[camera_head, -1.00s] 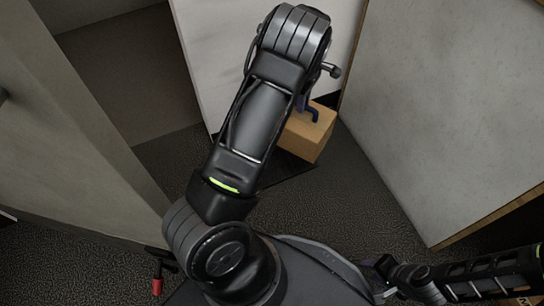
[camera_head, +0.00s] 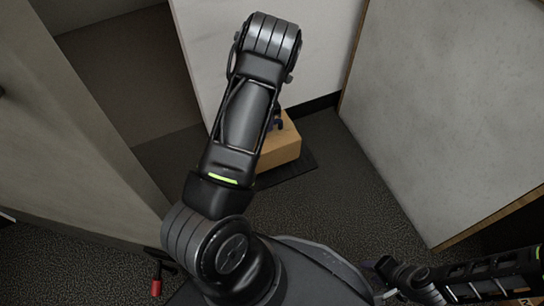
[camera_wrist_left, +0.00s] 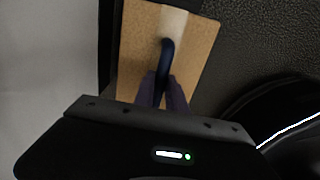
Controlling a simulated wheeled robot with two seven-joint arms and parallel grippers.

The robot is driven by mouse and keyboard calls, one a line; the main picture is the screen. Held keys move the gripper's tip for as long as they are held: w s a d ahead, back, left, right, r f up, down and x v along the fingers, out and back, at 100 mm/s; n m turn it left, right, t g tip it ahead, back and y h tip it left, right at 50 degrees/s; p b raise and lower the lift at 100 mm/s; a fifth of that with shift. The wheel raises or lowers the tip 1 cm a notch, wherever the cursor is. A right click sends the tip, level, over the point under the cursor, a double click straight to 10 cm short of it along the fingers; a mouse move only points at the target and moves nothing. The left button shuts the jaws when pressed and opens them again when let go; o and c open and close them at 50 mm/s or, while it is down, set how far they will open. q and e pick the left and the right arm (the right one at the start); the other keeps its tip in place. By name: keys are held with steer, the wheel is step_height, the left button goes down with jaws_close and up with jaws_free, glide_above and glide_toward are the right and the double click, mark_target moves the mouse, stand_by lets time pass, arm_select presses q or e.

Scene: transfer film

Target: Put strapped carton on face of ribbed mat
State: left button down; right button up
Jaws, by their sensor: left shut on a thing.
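A tan strapped carton (camera_head: 282,152) is at the foot of the white wall, partly hidden behind my left arm in the head view. In the left wrist view the carton (camera_wrist_left: 200,50) has a pale band and a dark blue handle. My left gripper (camera_wrist_left: 163,88) is shut on that handle; its fingers are mostly hidden in the head view. The dark ribbed mat (camera_head: 305,168) shows below and right of the carton, which is over it; I cannot tell whether they touch. My right gripper (camera_head: 378,280) is at the lower right, far from both, fingers apart and empty.
A white wall (camera_head: 325,45) rises behind the carton, and a grey panel (camera_head: 455,110) stands on the right. A grey slab (camera_head: 75,140) stands on the left. Dark carpet (camera_head: 345,205) is clear in front of the mat. A small red object (camera_head: 156,287) is at the lower left.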

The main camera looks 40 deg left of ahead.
arm_select(q)
steer(key=shift+f+b, duration=1.1)
steer(key=shift+f, duration=1.4)
steer(key=shift+f+b, duration=1.1)
steer(key=shift+f, duration=1.3)
steer(key=shift+f, duration=0.15)
steer(key=c, duration=1.4)
jaws_free()
steer(key=shift+o, duration=0.2)
